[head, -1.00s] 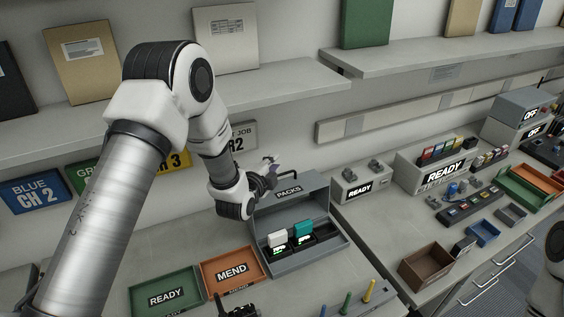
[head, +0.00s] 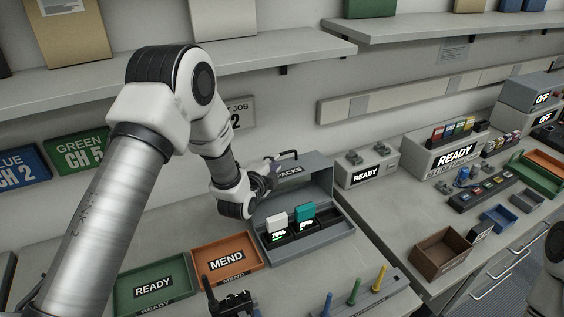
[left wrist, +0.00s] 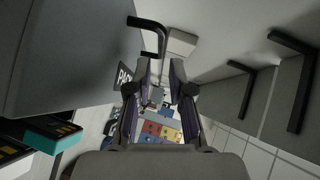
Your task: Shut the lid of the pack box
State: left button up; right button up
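The grey pack box (head: 337,232) stands open on the bench, its lid (head: 318,168) raised at the back, with a PACKS label and a black handle (head: 288,154). A white pack (head: 277,222) and a teal pack (head: 305,211) sit inside. My left gripper (head: 270,172) is at the lid's left side by the label. In the left wrist view its fingers (left wrist: 160,75) are apart with nothing between them. The handle (left wrist: 150,28) is just beyond the fingertips, and the lid panel (left wrist: 75,50) fills the left. Contact cannot be told.
The green READY tray (head: 155,285) and orange MEND tray (head: 226,258) lie left of the box. A rack of coloured pegs (head: 355,300) is in front. A READY unit (head: 366,172) stands close on the right. A shelf (head: 200,70) hangs above.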

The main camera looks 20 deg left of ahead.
aim_at(282, 154)
pick_arm(q)
jog(key=p+x, duration=0.1)
jog(key=x, duration=0.6)
jog(key=shift+w+r+p, duration=0.1)
jog(key=shift+p, duration=0.2)
jog(key=shift+r, duration=0.1)
grip_shut()
jog(key=shift+d+r, duration=0.1)
jog(key=shift+d, duration=0.05)
